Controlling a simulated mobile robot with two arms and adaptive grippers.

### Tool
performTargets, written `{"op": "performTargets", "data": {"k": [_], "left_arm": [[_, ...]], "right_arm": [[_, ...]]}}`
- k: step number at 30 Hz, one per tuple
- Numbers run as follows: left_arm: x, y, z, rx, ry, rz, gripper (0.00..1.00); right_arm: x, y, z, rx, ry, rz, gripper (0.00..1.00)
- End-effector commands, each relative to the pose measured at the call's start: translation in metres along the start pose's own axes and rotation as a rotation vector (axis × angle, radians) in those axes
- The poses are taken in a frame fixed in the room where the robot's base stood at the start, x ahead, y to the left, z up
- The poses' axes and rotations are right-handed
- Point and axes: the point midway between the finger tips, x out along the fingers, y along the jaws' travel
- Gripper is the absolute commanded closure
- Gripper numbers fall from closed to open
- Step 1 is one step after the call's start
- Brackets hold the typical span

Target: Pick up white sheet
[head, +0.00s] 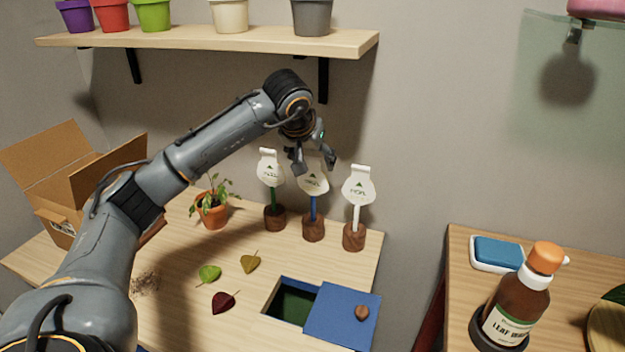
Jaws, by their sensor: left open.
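Three white sheets with dark printing sit on top of posts with round brown wooden bases. The left sheet (270,170) is on a green post, the middle sheet (314,184) on a blue post, and the right sheet (358,186) on a white post (355,217). My left gripper (316,168) is open at the top of the middle sheet and hides part of it. Its fingers point down; I cannot tell whether they touch the sheet. My right gripper is not in view.
A potted plant (211,208) and an open cardboard box (72,190) stand at the left. Loose leaves lie near a blue-lidded opening (342,312). A shelf (215,42) with pots hangs above. A brown bottle (517,305) stands on the right table.

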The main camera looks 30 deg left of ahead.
Motion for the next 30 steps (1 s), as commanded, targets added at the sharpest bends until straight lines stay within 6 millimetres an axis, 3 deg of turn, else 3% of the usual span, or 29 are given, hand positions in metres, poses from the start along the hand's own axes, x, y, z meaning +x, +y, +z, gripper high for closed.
{"op": "performTargets", "data": {"k": [2, 9, 22, 30], "left_arm": [[-0.001, 0.000, 0.000, 0.000, 0.000, 0.000, 0.34], [-0.001, 0.000, 0.000, -0.001, 0.000, 0.000, 0.70], [-0.004, 0.000, 0.000, -0.001, 0.000, 0.000, 0.71], [-0.034, -0.001, 0.009, 0.000, 0.002, -0.001, 0.71]], "right_arm": [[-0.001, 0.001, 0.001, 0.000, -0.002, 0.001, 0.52], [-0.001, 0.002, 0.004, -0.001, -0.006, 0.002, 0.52], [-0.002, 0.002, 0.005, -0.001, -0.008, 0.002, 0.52], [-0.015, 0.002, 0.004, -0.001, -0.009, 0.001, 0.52]]}}
